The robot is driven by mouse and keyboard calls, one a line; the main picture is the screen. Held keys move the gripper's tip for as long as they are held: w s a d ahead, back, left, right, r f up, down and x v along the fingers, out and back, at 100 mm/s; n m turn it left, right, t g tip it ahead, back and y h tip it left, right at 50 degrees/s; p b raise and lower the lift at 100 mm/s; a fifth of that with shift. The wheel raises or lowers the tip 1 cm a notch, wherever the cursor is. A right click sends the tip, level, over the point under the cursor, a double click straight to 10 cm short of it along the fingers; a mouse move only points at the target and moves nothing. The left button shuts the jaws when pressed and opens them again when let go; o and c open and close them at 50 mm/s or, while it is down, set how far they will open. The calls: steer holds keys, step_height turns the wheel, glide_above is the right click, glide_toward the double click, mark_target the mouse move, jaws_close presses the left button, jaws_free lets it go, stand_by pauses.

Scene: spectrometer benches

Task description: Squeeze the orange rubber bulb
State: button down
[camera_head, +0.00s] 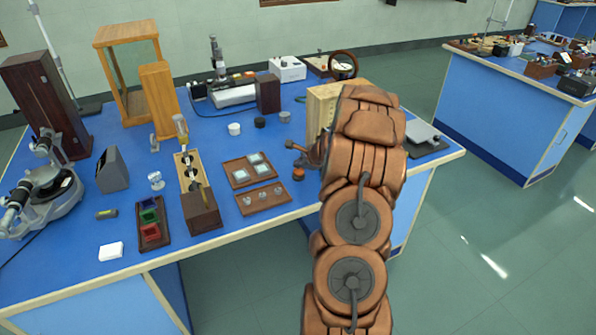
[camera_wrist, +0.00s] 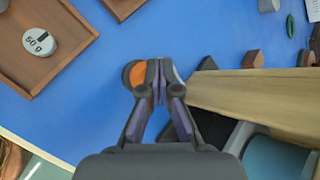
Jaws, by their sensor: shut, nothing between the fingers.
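The orange rubber bulb (camera_wrist: 137,74) shows in the wrist view as an orange patch with dark parts around it, at the left side of my fingertips. In the head view the bulb (camera_head: 298,174) is a small orange spot on the blue bench, close to the front edge. My gripper (camera_wrist: 156,80) is shut, its two fingers together with nothing between them. The bulb lies beside the left finger, partly hidden by it; I cannot tell whether they touch. In the head view my arm covers most of the gripper.
A wooden tray (camera_wrist: 20,72) with a 50 g weight (camera_wrist: 39,42) lies to the left in the wrist view. A pale wooden box (camera_wrist: 265,98) stands close on the right. In the head view, two small brown trays (camera_head: 262,206) lie left of the bulb.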

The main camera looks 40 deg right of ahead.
mark_target(299, 170)
steer(key=shift+f+b, duration=0.55)
steer(key=shift+f, duration=0.05)
stand_by(0.9)
steer(key=shift+r, duration=0.1)
stand_by(0.3)
steer(key=shift+r+p, duration=0.95)
steer(key=shift+r, duration=0.05)
steer(key=shift+r+p, duration=2.2)
steer(key=shift+r, duration=0.3)
steer(key=shift+a, duration=0.1)
